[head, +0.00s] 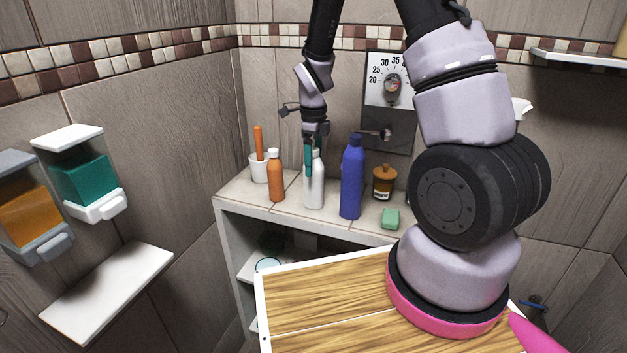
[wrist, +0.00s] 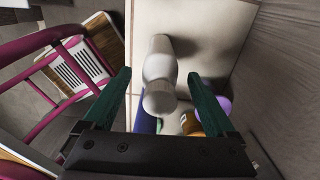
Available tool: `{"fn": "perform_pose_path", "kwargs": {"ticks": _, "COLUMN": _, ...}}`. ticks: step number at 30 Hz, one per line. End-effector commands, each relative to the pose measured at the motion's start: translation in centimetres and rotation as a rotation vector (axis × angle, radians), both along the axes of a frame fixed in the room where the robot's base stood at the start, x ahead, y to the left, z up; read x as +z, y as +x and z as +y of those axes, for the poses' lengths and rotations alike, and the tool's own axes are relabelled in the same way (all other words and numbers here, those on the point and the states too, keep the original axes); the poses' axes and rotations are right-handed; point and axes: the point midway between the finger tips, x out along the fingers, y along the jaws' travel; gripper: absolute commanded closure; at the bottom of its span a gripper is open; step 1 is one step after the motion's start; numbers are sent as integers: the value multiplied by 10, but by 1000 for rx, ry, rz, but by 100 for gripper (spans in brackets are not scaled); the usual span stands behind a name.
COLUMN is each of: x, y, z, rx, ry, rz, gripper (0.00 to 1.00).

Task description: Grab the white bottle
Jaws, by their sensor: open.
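The white bottle (head: 314,190) stands upright on the tiled ledge, between an orange bottle and a blue bottle. My gripper (head: 313,165) points down over it, with a green finger beside its upper part in the head view. In the wrist view, the white bottle (wrist: 160,62) is seen from above between the two spread fingers of my gripper (wrist: 159,75). There is a gap on each side, and no finger visibly touches it. The gripper is open and holds nothing. Part of the bottle's top is hidden behind the finger in the head view.
The orange bottle (head: 276,181) is close on the left and the blue bottle (head: 352,178) close on the right. A brown jar (head: 384,181) and a green block (head: 390,218) are farther right. A white cup (head: 260,168) stands at the back left, near the wall.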

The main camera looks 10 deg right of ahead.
Motion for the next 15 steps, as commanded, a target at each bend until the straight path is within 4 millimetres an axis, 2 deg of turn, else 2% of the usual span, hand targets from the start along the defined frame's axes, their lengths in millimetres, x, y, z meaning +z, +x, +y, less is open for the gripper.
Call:
{"fn": "perform_pose_path", "kwargs": {"ticks": 1, "x": 0, "y": 0, "z": 0, "rx": 0, "ry": 0, "rz": 0, "gripper": 13}}
{"fn": "perform_pose_path", "kwargs": {"ticks": 5, "x": 0, "y": 0, "z": 0, "rx": 0, "ry": 0, "rz": 0, "gripper": 63}}
{"fn": "perform_pose_path", "kwargs": {"ticks": 6, "x": 0, "y": 0, "z": 0, "rx": 0, "ry": 0, "rz": 0, "gripper": 78}}
{"fn": "perform_pose_path", "kwargs": {"ticks": 8, "x": 0, "y": 0, "z": 0, "rx": 0, "ry": 0, "rz": 0, "gripper": 100}}
{"fn": "perform_pose_path", "kwargs": {"ticks": 15, "x": 1, "y": 0, "z": 0, "rx": 1, "ry": -1, "rz": -1, "gripper": 100}}
